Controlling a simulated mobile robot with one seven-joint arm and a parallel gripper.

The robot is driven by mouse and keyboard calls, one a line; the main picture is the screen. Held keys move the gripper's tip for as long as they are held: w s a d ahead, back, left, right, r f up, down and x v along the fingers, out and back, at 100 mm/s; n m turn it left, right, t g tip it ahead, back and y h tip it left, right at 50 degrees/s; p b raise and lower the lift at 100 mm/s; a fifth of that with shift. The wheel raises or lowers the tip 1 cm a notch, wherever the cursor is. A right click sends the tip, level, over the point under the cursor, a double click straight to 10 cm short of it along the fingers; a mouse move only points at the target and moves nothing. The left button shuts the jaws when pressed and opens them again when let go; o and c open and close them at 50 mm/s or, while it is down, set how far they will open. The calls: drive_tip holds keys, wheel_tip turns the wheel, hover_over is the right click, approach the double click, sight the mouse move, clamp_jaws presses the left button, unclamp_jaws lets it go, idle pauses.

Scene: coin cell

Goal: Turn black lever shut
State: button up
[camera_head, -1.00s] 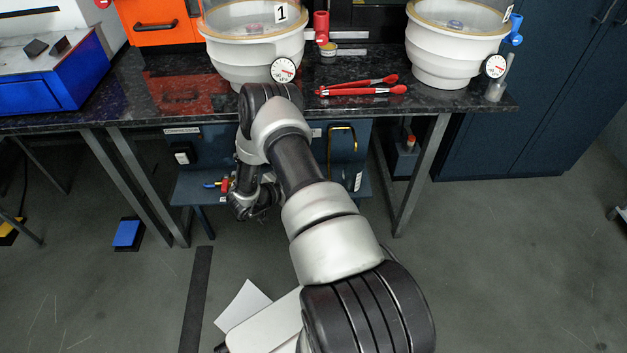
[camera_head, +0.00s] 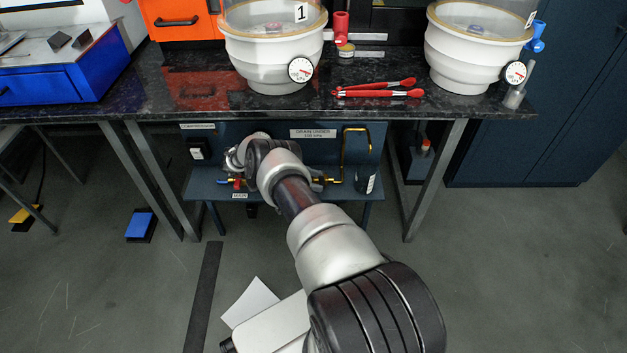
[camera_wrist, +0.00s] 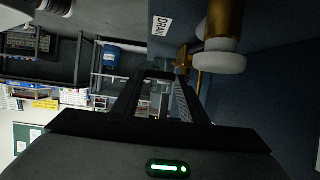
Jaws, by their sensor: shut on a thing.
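My gripper (camera_wrist: 160,78) shows in the wrist view, its two black fingers reaching up to a brass valve fitting (camera_wrist: 183,58). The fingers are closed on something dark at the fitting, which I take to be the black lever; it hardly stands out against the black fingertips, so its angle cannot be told. In the head view my arm reaches under the bench and hides the gripper and the lever. A brass pipe with white round parts (camera_wrist: 218,62) is close to the right of the fingers.
A DRAIN label (camera_wrist: 162,25) is above the fingers in the wrist view. A red valve handle (camera_head: 237,183) is on the lower shelf, left of my arm. A bent brass pipe (camera_head: 343,150) and a dark cylinder (camera_head: 367,180) stand right. The bench edge (camera_head: 300,112) overhangs.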

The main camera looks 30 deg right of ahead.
drive_tip(key=shift+w+m+g, duration=0.1)
drive_tip(key=shift+m+g, duration=0.3)
drive_tip(key=shift+g, duration=0.1)
idle(0.3)
drive_tip(key=o, duration=1)
drive_tip(key=shift+o, duration=0.2)
drive_tip(key=shift+r+n+t, duration=0.1)
drive_tip(key=shift+n+t, duration=0.3)
drive_tip(key=shift+n, duration=0.1)
